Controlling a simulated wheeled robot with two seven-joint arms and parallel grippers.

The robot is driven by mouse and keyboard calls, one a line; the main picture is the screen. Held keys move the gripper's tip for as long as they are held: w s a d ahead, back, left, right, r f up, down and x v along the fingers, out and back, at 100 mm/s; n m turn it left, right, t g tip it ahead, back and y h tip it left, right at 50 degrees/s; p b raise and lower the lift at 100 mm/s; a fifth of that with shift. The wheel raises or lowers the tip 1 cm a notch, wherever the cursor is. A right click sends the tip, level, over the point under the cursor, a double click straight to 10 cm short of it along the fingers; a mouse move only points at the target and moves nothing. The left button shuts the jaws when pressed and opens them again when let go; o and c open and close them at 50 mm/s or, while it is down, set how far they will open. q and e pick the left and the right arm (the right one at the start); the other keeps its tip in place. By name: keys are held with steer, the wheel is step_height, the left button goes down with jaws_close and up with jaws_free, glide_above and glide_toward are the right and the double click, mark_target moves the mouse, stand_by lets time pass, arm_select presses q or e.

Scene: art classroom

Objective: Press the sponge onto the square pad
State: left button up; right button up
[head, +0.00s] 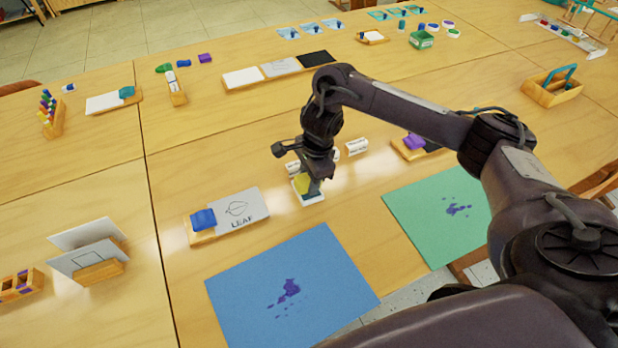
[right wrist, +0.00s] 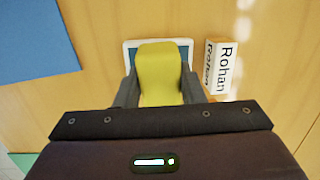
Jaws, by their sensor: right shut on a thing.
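My right gripper (head: 311,184) is shut on a yellow-green sponge (right wrist: 160,72) and points down over the table. The sponge also shows partly in the head view (head: 301,182). The square pad (head: 312,199) has a white rim and a dark blue face. It lies right under the sponge, and its rim also shows behind the sponge in the right wrist view (right wrist: 188,44). The sponge and fingers hide most of the pad's face. I cannot tell whether the sponge touches it. My left gripper is not in view.
A name block reading Rohan (right wrist: 222,68) stands close beside the pad. Another white block (head: 356,147) is to the right. A LEAF card (head: 245,208) with a blue block (head: 203,219) lies left. Blue (head: 245,285) and green (head: 420,215) sheets lie in front.

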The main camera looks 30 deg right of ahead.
stand_by(0.5)
steer(key=shift+r+p, duration=3.1)
steer(key=shift+r, duration=0.35)
